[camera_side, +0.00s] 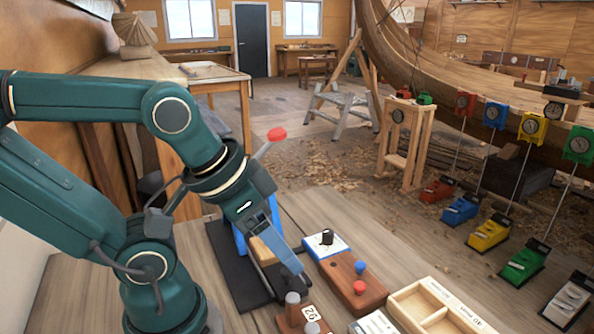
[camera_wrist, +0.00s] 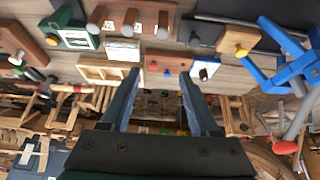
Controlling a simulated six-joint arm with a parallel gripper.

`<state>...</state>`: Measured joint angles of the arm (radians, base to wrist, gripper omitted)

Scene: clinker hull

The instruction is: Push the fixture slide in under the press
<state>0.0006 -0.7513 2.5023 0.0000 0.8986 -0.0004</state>
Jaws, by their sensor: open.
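The press shows in the side view as a blue frame (camera_side: 239,238), mostly behind my gripper, with a red-knobbed lever (camera_side: 276,134) rising above it. In the wrist view its blue frame (camera_wrist: 283,75) and red knob (camera_wrist: 285,147) are at the right. A black base (camera_side: 233,268) lies under it. A tan block (camera_side: 262,248), apparently part of the fixture slide, shows beside my fingers; a yellowish piece (camera_wrist: 238,41) on a dark part shows in the wrist view. How far the slide is in is hidden. My gripper (camera_side: 290,262) is open and empty, fingers spread in the wrist view (camera_wrist: 157,78).
Right of my gripper is a wooden box (camera_side: 345,278) with a black knob, a blue knob and a red knob. In front are a peg block (camera_side: 300,318) and a wooden tray (camera_side: 435,310). Bare tabletop (camera_side: 305,205) lies behind the box.

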